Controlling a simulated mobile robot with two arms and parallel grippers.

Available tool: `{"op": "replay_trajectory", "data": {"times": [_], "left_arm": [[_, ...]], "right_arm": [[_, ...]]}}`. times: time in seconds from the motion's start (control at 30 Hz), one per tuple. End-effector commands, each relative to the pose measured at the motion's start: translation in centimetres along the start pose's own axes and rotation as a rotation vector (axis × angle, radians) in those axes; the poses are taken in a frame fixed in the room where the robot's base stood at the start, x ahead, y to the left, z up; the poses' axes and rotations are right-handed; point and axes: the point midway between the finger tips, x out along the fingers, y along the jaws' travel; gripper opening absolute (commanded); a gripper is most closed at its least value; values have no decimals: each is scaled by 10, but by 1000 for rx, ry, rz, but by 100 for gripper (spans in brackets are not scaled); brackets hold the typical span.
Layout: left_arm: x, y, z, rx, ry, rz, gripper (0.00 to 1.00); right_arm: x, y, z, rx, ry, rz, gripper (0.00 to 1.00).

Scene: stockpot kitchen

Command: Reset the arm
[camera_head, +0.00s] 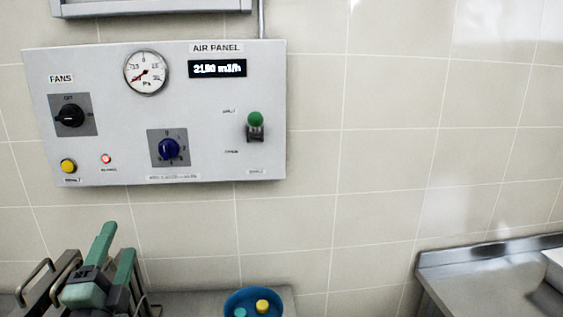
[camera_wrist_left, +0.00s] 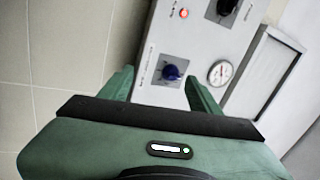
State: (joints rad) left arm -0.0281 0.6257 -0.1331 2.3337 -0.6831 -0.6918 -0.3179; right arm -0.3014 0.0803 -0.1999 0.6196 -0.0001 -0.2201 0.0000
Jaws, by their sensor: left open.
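My left gripper (camera_head: 117,243) is at the lower left of the head view, in front of the wall and below the air panel. Its green fingers point upward and stand apart, with nothing between them. In the left wrist view the open gripper (camera_wrist_left: 160,77) faces the panel, which appears tilted, and the blue knob shows between the fingers. The fingers appear clear of the panel (camera_head: 205,100). My right gripper is in neither view.
The panel carries a black fan knob (camera_head: 70,115), a blue knob (camera_head: 168,149), a green-tipped lever (camera_head: 255,125), a yellow button (camera_head: 68,166) and a gauge (camera_head: 146,73). A blue bowl (camera_head: 237,301) stands below. A steel counter (camera_head: 470,275) is at right.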

Motion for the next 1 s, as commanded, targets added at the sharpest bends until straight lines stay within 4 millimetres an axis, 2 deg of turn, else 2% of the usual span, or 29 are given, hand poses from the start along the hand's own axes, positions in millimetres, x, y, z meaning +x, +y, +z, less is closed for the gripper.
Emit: {"op": "replay_trajectory", "data": {"times": [0.03,0.1,0.17,0.2,0.27,0.3,0.4,0.6,0.8,0.83,1.0], "left_arm": [[-17,37,11,-120,-79,113,63],[-44,82,23,-261,-189,257,63],[-71,118,30,-371,-282,376,63],[-92,142,32,-440,-345,456,63],[-126,173,32,-533,-441,574,63],[-149,192,31,-589,-502,648,63],[-204,226,23,-704,-641,815,63],[-292,260,1,-848,-850,1063,63],[-365,269,-25,-941,-1019,1266,63],[-372,274,-27,-947,-1037,1285,63],[-375,341,-19,-926,-1041,1290,63]], "right_arm": [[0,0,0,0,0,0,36],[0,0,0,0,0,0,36],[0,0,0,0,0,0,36],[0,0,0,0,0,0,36],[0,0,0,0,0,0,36],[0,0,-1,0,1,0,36],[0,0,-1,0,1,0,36],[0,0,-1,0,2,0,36],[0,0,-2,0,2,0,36],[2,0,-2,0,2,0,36],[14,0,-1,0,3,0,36]]}}
